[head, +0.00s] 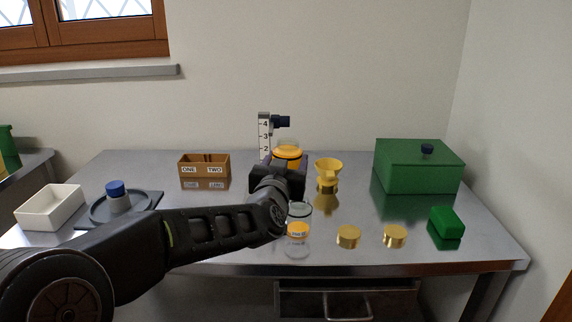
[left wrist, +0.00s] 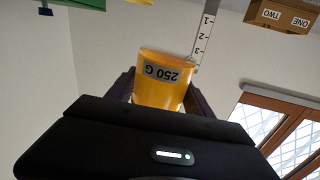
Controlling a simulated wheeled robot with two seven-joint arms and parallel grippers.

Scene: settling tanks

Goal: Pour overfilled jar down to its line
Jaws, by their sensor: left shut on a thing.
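My left gripper (head: 287,172) reaches over the middle of the table and is shut on an orange cylinder (head: 287,153). In the left wrist view the cylinder (left wrist: 163,80) sits between the two fingers with a "250 G" label. That view is upside down, and the cylinder looks about upright. A clear glass vessel (head: 299,209) with a greenish rim stands nearer, partly behind my arm. No fill line or liquid level can be made out on it. A numbered scale post (head: 264,132) with a dark blue knob stands behind my gripper. My right gripper is not in view.
A yellow funnel (head: 328,168) stands right of my gripper. A small orange labelled piece (head: 298,229) and two gold discs (head: 349,236) lie in front. A brown ONE/TWO box (head: 204,166), white tray (head: 50,208) and blue-knobbed grey piece (head: 118,203) are left; a green box (head: 419,166) and green block (head: 446,221) right.

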